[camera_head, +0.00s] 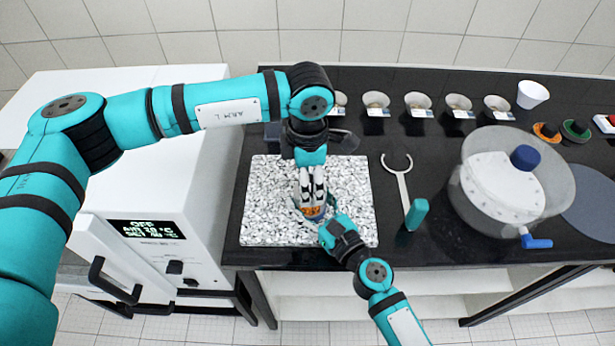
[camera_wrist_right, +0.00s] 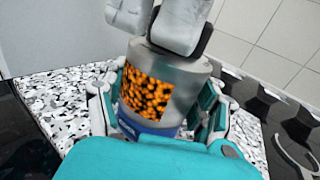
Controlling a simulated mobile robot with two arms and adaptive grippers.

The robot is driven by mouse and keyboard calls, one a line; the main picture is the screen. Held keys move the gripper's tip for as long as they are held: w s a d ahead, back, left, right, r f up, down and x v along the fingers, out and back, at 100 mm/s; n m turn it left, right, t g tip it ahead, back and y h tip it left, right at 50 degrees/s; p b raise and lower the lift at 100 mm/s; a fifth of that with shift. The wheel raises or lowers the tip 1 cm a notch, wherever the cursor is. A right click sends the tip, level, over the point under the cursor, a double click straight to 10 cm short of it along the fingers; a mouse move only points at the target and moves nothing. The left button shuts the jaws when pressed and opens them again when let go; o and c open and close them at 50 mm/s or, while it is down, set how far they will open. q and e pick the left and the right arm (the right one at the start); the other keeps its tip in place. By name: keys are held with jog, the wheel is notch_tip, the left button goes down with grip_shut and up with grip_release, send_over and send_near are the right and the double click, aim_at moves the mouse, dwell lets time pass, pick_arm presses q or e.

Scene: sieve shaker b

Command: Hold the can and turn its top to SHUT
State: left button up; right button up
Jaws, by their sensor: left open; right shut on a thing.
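The can (camera_wrist_right: 155,92) is a silver-grey cylinder with an orange-and-black beaded panel and a blue band low down. In the head view the can (camera_head: 313,211) is small and mostly covered by my grippers, over the speckled slab (camera_head: 262,205). My right gripper (camera_head: 322,221) is shut on the can's body from the front, one finger on each side. My left gripper (camera_head: 312,192) is open and points down at the can's top. In the right wrist view its grey fingers (camera_wrist_right: 168,25) stand at the top rim and hide the top. No SHUT mark is readable.
A large clear bowl-like device (camera_head: 515,190) stands farther right. Several small cups (camera_head: 417,101) line the back. A white oven (camera_head: 150,225) is at left.

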pick_arm(q)
notch_tip(320, 180, up, 12)
dwell(0.5)
dwell(0.3)
pick_arm(e)
jog(key=o, duration=1.7)
jog(key=shift+o, duration=0.2)
